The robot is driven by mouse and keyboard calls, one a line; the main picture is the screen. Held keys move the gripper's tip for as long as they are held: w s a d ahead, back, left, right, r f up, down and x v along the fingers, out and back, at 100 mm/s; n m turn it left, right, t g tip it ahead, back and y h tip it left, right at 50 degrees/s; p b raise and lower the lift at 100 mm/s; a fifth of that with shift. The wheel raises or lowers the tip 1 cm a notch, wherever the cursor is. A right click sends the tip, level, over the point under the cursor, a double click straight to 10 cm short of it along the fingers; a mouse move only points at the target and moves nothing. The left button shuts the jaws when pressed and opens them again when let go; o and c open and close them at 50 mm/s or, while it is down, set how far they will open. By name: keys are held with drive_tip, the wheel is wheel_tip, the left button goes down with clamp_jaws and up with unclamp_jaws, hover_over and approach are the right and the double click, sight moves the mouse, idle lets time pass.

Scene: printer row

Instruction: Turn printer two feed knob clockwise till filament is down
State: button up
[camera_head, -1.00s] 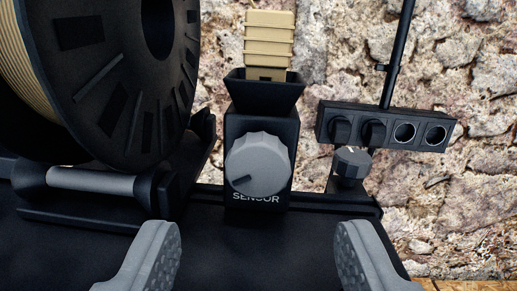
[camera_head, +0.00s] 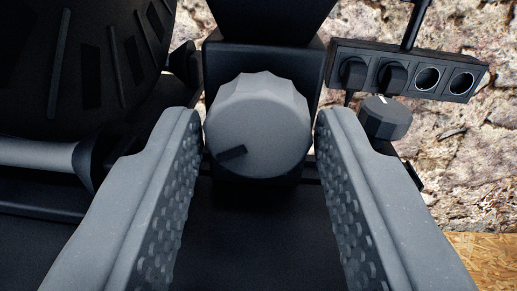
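The grey feed knob (camera_head: 258,125) sits on the front of a black sensor box (camera_head: 307,78). Its dark pointer mark is at the lower left of its face. My gripper (camera_head: 258,130) is open, with one grey studded finger on each side of the knob. A narrow gap seems to show between each fingertip and the knob, though I cannot be sure there is no contact. The tan filament block and the SENSOR label are out of view now. The black funnel (camera_head: 270,18) above the box shows only its lower part.
A black spool (camera_head: 85,65) on a roller (camera_head: 35,153) stands close on the left. A black power strip (camera_head: 405,70) with two plugs is at the upper right. A smaller dark knob (camera_head: 386,118) sits just right of my right finger. A rough stone wall is behind.

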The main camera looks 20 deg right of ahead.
drive_tip(key=c, duration=0.5)
drive_tip(key=shift+f+m+b, duration=0.1)
drive_tip(key=shift+m+b, duration=0.3)
drive_tip(key=shift+b, duration=0.05)
drive_tip(key=shift+m, duration=0.5)
drive_tip(key=o, duration=1)
drive_tip(key=b+v, duration=0.2)
drive_tip(key=v, duration=1.1)
drive_tip(key=shift+s+a, duration=0.1)
drive_tip(key=shift+s, duration=0.3)
